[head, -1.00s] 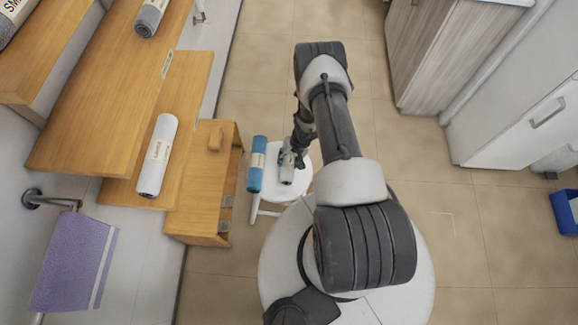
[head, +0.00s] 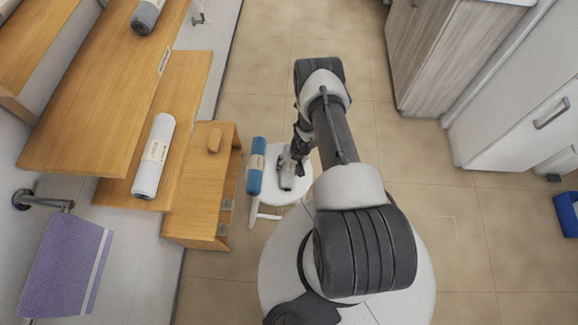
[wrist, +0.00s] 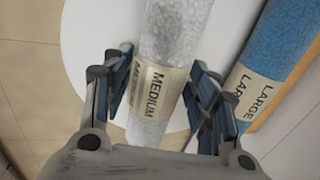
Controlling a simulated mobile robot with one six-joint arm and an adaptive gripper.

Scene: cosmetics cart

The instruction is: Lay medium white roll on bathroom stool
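The medium white roll (wrist: 160,95) has a cream label reading MEDIUM. In the wrist view it lies between the two fingers of my gripper (wrist: 158,88), with a finger close along each side. I cannot tell whether the fingers press on it or stand slightly apart. In the head view the roll (head: 287,179) is over the white bathroom stool (head: 297,190), partly under my gripper (head: 291,165). It appears to lie along the seat, to the right of the blue roll. Any contact with the seat is hidden.
A blue roll labelled LARGE (head: 256,173) lies at the stool's left side and also shows in the wrist view (wrist: 285,45). A wooden cart (head: 200,220) stands left of the stool. A white roll (head: 152,162) lies on its shelf. Tiled floor (head: 260,65) is clear beyond.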

